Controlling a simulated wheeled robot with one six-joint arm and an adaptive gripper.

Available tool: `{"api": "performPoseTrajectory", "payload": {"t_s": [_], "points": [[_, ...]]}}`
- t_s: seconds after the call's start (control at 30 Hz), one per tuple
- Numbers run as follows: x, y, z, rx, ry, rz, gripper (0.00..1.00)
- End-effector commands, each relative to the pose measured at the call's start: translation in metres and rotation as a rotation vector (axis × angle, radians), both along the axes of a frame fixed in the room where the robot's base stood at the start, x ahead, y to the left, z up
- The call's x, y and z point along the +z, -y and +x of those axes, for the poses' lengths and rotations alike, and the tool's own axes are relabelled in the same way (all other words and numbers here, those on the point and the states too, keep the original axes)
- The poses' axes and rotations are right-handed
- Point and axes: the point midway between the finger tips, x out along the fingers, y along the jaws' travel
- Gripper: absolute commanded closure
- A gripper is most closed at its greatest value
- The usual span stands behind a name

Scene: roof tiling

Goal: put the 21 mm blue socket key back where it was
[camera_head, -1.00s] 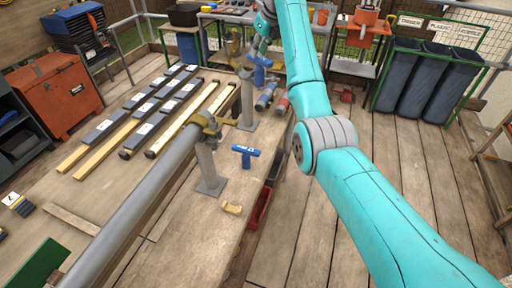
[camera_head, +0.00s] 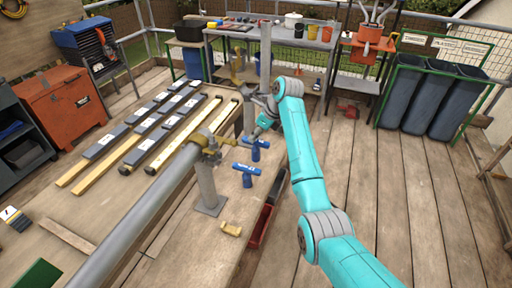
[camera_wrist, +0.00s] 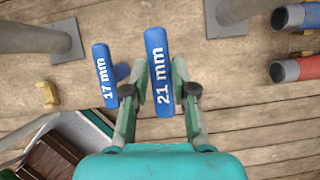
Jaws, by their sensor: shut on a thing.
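The 21 mm blue socket key (camera_wrist: 159,70) is between the fingers of my gripper (camera_wrist: 159,92) in the wrist view, its label readable. My gripper is shut on its bar. In the head view the same key (camera_head: 256,143) shows just below my gripper (camera_head: 265,122), over the wooden bench (camera_head: 190,245). I cannot tell whether its lower end touches the bench. The 17 mm blue socket key (camera_wrist: 105,75) is just left of it in the wrist view, apart from it. In the head view the 17 mm key (camera_head: 246,169) stands on the bench, nearer the camera.
A grey post (camera_head: 207,185) carries a long pipe (camera_head: 135,235) left of the keys. A yellow piece (camera_head: 231,228) lies on the bench. A red tray (camera_head: 262,225) hangs at the bench's right edge. Blue (camera_wrist: 295,15) and red (camera_wrist: 295,68) cylinders lie right of my gripper.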

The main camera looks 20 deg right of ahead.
Motion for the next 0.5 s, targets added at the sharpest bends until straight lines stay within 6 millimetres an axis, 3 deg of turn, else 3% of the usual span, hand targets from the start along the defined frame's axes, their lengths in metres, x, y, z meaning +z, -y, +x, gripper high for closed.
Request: {"api": "performPoseTrajectory", "payload": {"t_s": [0.33, 0.5], "points": [[-0.043, 0.0, 0.0, -0.001, -0.001, 0.0, 1.0], [-0.05, 0.0, 0.0, -0.001, 0.001, -0.001, 1.0]]}}
